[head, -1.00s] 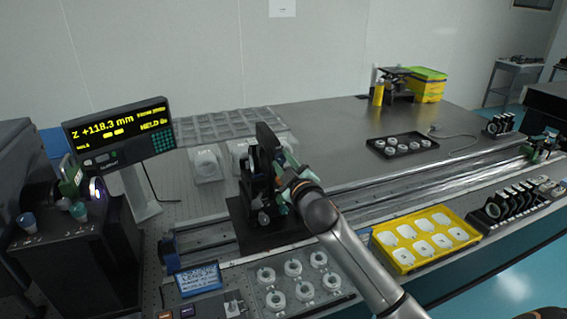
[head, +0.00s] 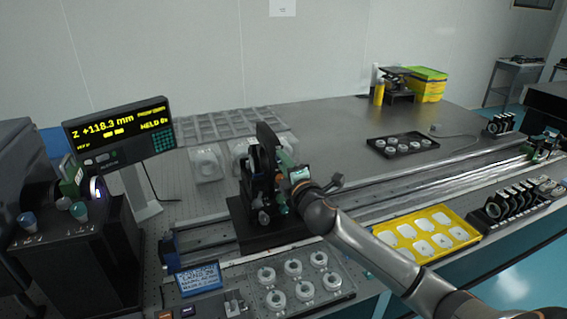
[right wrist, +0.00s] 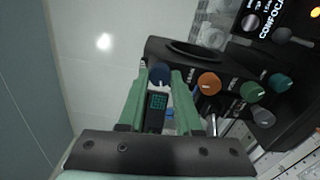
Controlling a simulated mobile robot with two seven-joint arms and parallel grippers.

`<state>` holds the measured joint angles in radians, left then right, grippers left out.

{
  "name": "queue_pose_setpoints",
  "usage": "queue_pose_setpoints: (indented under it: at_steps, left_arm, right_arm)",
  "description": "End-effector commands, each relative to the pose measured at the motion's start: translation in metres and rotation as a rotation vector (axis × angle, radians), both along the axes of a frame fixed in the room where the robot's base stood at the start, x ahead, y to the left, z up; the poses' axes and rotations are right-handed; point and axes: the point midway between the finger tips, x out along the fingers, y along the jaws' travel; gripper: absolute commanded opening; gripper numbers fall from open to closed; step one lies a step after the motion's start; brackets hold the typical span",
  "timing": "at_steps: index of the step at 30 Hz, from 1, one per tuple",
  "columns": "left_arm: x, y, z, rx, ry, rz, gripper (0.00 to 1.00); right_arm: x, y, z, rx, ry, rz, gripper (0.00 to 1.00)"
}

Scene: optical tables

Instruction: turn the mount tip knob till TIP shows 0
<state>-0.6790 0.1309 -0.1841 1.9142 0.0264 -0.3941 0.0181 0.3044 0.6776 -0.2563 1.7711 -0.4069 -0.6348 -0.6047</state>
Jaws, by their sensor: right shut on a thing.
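The black optical mount (head: 262,150) stands upright on a dark base on the rail, left of my right gripper (head: 284,187) in the head view. In the right wrist view my right gripper (right wrist: 159,82) has its green fingers closed around a blue knob (right wrist: 159,75) on the mount's side. An orange knob (right wrist: 208,82), green knobs and a grey knob sit to the right of it. The yellow-lettered display (head: 119,128) reads Z +118.3 mm; I cannot make out a TIP value. A small blue screen (head: 198,279) is too small to read. My left gripper is out of view.
A clear tray of white ring parts (head: 293,268) lies in front of the mount. A yellow tray (head: 408,259) stands to the right, with black-framed optics (head: 505,208) beyond it. A black machine (head: 75,240) stands at the left.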

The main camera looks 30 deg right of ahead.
Motion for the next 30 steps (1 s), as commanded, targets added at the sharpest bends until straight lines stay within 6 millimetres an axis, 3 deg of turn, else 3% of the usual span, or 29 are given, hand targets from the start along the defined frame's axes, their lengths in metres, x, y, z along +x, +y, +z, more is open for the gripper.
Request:
queue_pose_setpoints:
  at_steps: [12, 29, 30]
  left_arm:
    - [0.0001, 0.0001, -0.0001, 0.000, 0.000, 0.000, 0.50]
    - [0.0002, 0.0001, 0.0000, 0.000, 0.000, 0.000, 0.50]
    - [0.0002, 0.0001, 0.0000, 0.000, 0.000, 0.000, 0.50]
  right_arm:
    - [0.0000, -0.0005, -0.0012, -0.189, 0.047, -0.001, 0.00]
    - [-0.0001, -0.0003, -0.0013, -0.215, 0.054, -0.001, 0.00]
    - [-0.0001, -0.0003, -0.0013, -0.215, 0.054, -0.001, 0.36]
